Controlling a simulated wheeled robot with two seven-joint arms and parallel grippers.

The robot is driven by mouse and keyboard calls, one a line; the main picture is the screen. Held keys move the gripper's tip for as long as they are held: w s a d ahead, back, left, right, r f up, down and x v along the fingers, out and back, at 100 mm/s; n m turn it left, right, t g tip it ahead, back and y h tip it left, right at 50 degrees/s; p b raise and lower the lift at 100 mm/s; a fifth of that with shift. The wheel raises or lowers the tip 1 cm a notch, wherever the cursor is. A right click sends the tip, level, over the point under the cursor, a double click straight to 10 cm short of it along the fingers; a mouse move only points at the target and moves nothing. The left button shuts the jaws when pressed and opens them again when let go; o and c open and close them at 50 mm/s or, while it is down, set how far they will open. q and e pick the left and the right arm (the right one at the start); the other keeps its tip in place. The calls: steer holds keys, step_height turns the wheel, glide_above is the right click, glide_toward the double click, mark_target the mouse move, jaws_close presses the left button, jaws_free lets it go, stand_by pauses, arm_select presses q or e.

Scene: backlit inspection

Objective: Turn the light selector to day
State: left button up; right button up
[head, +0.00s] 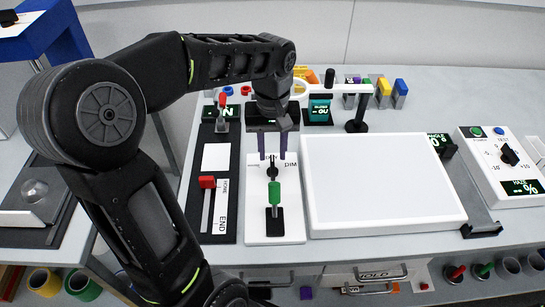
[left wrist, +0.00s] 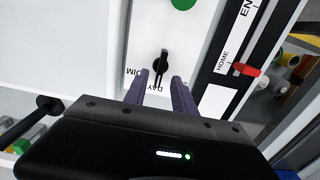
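The light selector is a black knob (left wrist: 162,65) on a white panel (left wrist: 190,40), with DAY and DIM lettered beside it. In the left wrist view its narrow handle lies roughly upright in the picture, its lower end near DAY; which end is the pointer I cannot tell. In the head view the knob (head: 272,170) sits just below my left gripper (head: 272,156). My left gripper is open, its two purple fingers apart on either side of the knob's near end, with a gap visible at each side. It also shows in the left wrist view (left wrist: 159,78). My right gripper is out of view.
A green-handled switch (head: 274,192) stands on the same panel. A red-handled slider (head: 207,182) is to the left, and a white light panel (head: 380,185) to the right. A black post with a white arm (head: 357,124) stands behind the light panel.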

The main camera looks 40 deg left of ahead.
mark_target(272, 162)
arm_select(q)
steer(key=shift+r, duration=2.1)
